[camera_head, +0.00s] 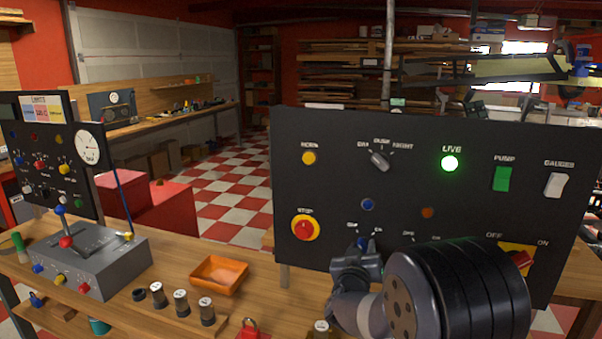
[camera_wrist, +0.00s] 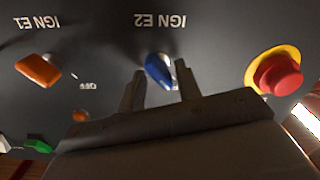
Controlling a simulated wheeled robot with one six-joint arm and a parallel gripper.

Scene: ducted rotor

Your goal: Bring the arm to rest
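My gripper (camera_head: 358,262) is low in front of the black panel (camera_head: 330,180) in the head view, and my arm hides the panel's lower part. In the wrist view, which is upside down, the two fingers of my gripper (camera_wrist: 160,82) stand apart. The blue knob marked IGN E2 (camera_wrist: 158,72) shows between the fingertips, with a visible gap on the left side. I cannot tell how deep the fingertips reach along the knob. The blue knob shows partly above my gripper in the head view (camera_head: 362,243).
The panel also carries a red stop button (camera_head: 305,228), an orange IGN E1 knob (camera_wrist: 38,70), a lit green LIVE lamp (camera_head: 450,163) and a red OFF/ON switch (camera_head: 520,262). An orange tray (camera_head: 219,275), a grey lever box (camera_head: 90,262) and several small cylinders stand on the bench at left.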

